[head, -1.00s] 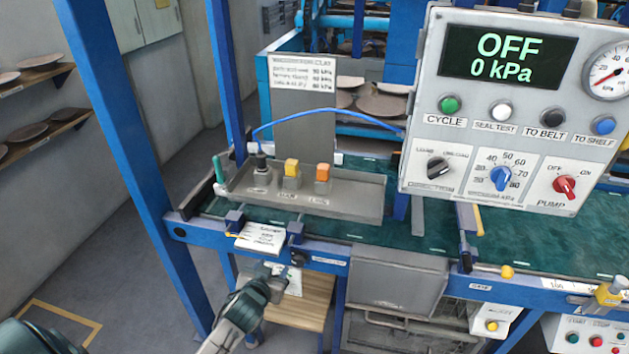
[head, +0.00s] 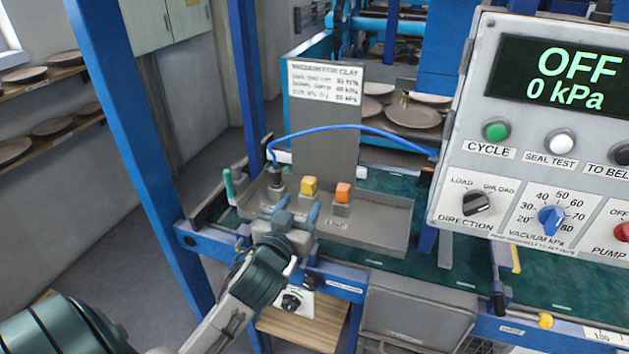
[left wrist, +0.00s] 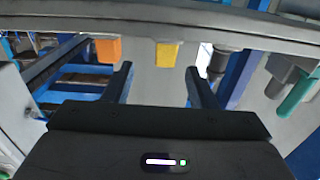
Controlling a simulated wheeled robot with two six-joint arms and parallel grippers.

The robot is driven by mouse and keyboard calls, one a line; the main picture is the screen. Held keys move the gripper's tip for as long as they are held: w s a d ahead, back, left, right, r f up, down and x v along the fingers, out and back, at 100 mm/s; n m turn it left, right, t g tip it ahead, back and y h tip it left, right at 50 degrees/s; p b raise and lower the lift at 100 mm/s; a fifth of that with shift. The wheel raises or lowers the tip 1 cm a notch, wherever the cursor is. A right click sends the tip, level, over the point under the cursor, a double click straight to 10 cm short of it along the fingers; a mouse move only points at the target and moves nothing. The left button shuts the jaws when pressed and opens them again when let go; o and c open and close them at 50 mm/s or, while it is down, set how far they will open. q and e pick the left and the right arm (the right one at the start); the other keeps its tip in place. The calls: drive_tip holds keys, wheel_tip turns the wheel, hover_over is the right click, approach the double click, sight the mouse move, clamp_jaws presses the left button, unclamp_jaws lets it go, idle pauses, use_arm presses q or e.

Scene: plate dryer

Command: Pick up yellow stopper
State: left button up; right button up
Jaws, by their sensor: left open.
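The yellow stopper (head: 309,186) stands in a grey holder in the tray on the bench; it also shows in the left wrist view (left wrist: 166,54). My left gripper (head: 298,207) is open and empty, at the tray's front side, just short of the stopper. In the left wrist view, the stopper appears beyond the fingertips and between the lines of the two fingers (left wrist: 157,80). They are apart from it. The orange stopper (head: 343,192) stands to its right, also in the left wrist view (left wrist: 108,49). My right gripper is not in view.
The grey tray (head: 385,225) has a raised rim. A dark fitting (head: 277,186) with a blue hose (head: 350,128) stands left of the yellow stopper, and a green peg (head: 228,184) farther left. A control panel (head: 540,150) reading OFF, 0 kPa fills the right side.

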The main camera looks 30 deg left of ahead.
sight(311, 179)
use_arm(q)
drive_tip(key=shift+w+a+r+p, duration=0.15)
drive_tip(key=shift+w+r+p, duration=0.1)
drive_tip(key=shift+w, duration=0.3)
drive_tip(key=shift+w+a+r+p, duration=0.1)
drive_tip(key=shift+w+p, duration=0.1)
drive_tip(key=shift+w, duration=0.3)
drive_tip(key=shift+x, duration=0.8)
drive_tip(key=shift+w+a+f+p, duration=0.1)
drive_tip(key=shift+w+p, duration=0.25)
drive_tip(key=p+x, duration=0.1)
drive_tip(key=x, duration=0.1)
drive_tip(key=p+x, duration=0.1)
drive_tip(key=x, duration=0.1)
drive_tip(key=shift+w+a, duration=0.1)
drive_tip(key=shift+a, duration=0.3)
drive_tip(key=shift+w+a+f, duration=0.1)
drive_tip(key=shift+w+f, duration=0.1)
drive_tip(key=shift+w, duration=0.35)
drive_tip(key=shift+s, duration=0.1)
drive_tip(key=c, duration=1.1)
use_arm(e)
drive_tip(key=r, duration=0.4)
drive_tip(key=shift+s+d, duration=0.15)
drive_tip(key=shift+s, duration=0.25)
use_arm(q)
drive_tip(key=shift+o, duration=0.2)
drive_tip(key=shift+r, duration=0.1)
